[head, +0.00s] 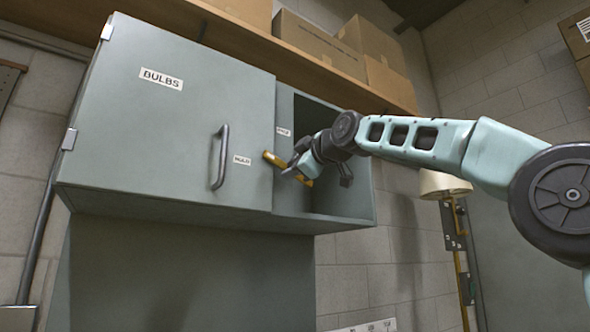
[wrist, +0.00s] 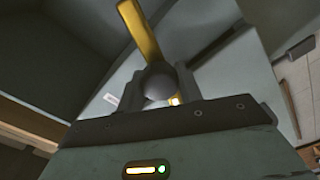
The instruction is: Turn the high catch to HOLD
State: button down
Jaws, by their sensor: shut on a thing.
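The high catch (head: 271,158) is a yellow bar on the front of the grey cabinet, at the right edge of the closed BULBS door. It lies tilted, its left end overlapping the door edge near the HOLD label (head: 242,160) and its right end lower. My gripper (head: 299,170) is at the catch, covering its middle. In the wrist view the yellow bar (wrist: 138,28) runs up from between the fingers. My gripper (wrist: 160,88) is shut there around a dark round knob (wrist: 159,80) at the bar. A second label (head: 283,131) above the catch is too small to read.
The door has a vertical grey handle (head: 220,157) left of the catch. An open compartment (head: 330,190) lies right of it, behind my gripper. Boxes (head: 318,45) stand on a shelf above. A lamp (head: 443,185) stands at the right.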

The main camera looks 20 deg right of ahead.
jog(key=shift+a+n, duration=0.1)
jog(key=shift+n, duration=1.9)
jog(key=c, duration=0.9)
grip_release()
jog(key=shift+c, duration=0.2)
jog(key=shift+s+f+b, duration=0.1)
jog(key=shift+b, duration=0.25)
jog(key=shift+s+d, duration=0.2)
jog(key=shift+s, duration=0.1)
jog(key=b+v, duration=1)
jog(key=v, duration=0.6)
jog(key=shift+s, duration=0.3)
